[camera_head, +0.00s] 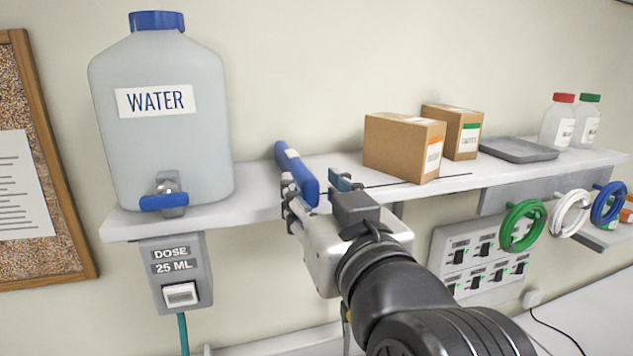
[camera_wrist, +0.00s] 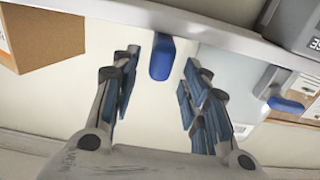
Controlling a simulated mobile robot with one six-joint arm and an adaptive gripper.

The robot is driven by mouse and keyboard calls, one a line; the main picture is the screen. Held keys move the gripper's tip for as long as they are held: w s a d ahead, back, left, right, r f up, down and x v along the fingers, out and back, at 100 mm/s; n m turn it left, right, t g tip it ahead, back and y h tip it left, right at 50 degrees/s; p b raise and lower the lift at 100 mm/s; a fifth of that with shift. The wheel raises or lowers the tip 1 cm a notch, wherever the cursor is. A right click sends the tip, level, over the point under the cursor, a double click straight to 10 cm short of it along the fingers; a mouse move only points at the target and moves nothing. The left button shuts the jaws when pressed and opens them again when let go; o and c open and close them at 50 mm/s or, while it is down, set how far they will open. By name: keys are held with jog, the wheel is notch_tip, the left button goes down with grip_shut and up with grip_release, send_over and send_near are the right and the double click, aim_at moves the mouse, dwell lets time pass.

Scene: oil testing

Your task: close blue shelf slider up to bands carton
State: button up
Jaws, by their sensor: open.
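The blue slider (camera_head: 297,174) stands on the white shelf between the water tank and the cartons, a blue upright piece with a small white label. In the wrist view the slider (camera_wrist: 162,57) shows between the spread fingers, with clear gaps on both sides. My gripper (camera_head: 318,188) is open at the shelf's front edge, its fingers around the slider without visible grip. A carton with an orange label (camera_head: 395,146) stands to the right of the slider, apart from it; this carton also shows at the left of the wrist view (camera_wrist: 45,35). The label words are too small to read.
A second carton with a green label (camera_head: 462,124) stands behind. A thin dark groove (camera_head: 420,181) runs along the shelf (camera_head: 250,201). A water tank (camera_head: 160,120) stands at left, a grey tray (camera_head: 518,150) and bottles at right. A switch panel (camera_head: 480,262) and coloured rings hang below.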

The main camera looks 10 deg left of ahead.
aim_at(301, 173)
jog(key=x, duration=0.7)
jog(key=shift+w+a+p, duration=0.1)
jog(key=shift+w+p, duration=0.15)
jog(key=shift+p, duration=0.05)
grip_shut()
dwell(0.4)
